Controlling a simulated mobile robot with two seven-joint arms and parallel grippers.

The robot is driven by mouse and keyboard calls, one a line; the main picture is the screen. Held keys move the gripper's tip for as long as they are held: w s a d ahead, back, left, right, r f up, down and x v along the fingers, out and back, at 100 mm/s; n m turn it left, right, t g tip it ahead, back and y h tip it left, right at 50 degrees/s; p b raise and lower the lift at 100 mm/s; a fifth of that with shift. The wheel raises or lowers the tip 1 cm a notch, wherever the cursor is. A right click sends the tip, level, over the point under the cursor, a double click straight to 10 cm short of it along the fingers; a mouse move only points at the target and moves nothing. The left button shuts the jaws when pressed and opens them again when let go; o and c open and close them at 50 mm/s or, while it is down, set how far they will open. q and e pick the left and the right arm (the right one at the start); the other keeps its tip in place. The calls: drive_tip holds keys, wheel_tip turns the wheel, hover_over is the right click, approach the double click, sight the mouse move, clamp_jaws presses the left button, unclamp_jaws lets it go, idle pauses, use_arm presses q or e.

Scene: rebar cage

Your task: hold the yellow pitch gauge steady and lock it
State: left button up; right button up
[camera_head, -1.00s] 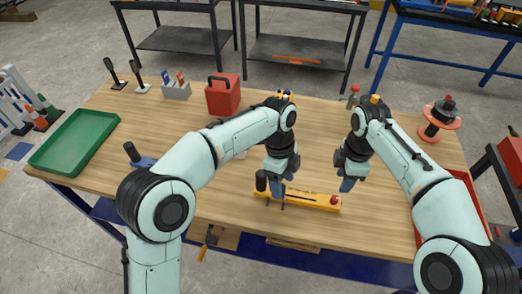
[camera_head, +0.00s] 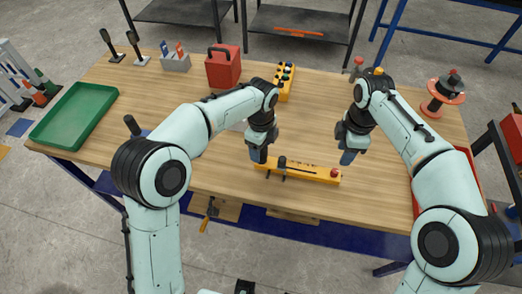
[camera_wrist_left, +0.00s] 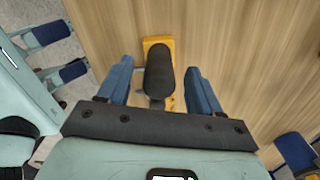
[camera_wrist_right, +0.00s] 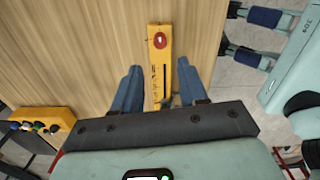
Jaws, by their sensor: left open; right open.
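The yellow pitch gauge (camera_head: 315,173) lies flat near the front edge of the wooden table. A black upright handle (camera_head: 282,162) stands near its left end, and a red knob (camera_head: 334,173) sits at its right end. My left gripper (camera_head: 257,155) is open above and just behind the gauge's left end. In the left wrist view the black handle (camera_wrist_left: 159,72) shows between its open fingers (camera_wrist_left: 158,88). My right gripper (camera_head: 347,157) is open and empty, above and behind the red end. The right wrist view shows the red knob (camera_wrist_right: 160,40) ahead of its fingers (camera_wrist_right: 158,90).
A yellow box with several buttons (camera_head: 285,82), a red box (camera_head: 223,68) and a grey holder (camera_head: 175,62) stand at the back. A green tray (camera_head: 75,116) lies left. A red-and-black spool (camera_head: 445,92) stands right. The table's middle is clear.

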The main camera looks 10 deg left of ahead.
use_arm(q)
drive_tip(key=shift+f, duration=1.55)
clamp_jaws()
use_arm(e)
drive_tip(key=shift+o, duration=0.6)
